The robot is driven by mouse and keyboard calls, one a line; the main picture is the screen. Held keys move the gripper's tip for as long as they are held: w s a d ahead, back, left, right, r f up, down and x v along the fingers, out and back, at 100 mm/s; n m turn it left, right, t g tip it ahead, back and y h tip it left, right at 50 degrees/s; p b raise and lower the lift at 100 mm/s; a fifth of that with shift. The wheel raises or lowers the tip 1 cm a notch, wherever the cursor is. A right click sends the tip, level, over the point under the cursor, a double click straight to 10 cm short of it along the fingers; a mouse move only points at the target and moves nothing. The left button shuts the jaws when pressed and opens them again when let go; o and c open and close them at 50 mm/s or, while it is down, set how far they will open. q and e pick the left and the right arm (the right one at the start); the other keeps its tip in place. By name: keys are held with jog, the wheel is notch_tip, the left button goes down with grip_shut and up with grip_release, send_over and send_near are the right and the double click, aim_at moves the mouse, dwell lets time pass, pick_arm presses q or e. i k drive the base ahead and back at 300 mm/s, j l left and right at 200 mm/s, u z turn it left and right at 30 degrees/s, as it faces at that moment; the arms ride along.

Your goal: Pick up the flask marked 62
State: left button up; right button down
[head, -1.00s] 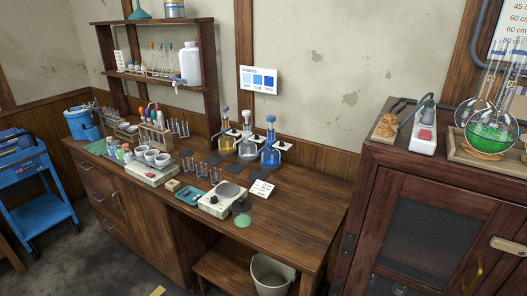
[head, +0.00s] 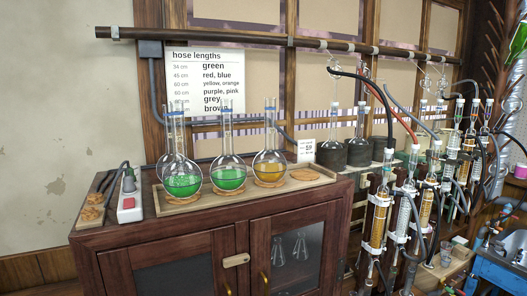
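Three long-necked round flasks stand in a wooden tray (head: 310,184) on top of a dark wooden cabinet. The left flask (head: 182,182) and the middle flask (head: 228,178) hold green liquid. The right flask (head: 270,168) holds amber liquid. Two flasks that look clear, a left one (head: 333,140) and a right one (head: 360,135), stand in dark holders behind to the right. I cannot read a number 62 on any flask. A small white card (head: 306,149) by the tray seems to read 59. Neither of my grippers is in view.
A red-switched power strip (head: 129,207) and cork rings (head: 91,212) lie left of the tray. A hose-length chart (head: 206,80) hangs behind. Several glass columns with hoses (head: 400,215) crowd the right side. A dark horizontal pipe (head: 230,40) crosses above.

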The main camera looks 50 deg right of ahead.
aim_at(228, 172)
jog(key=l+z, duration=0.15)
jog(key=z, duration=1.1)
jog(key=j+z, duration=0.15)
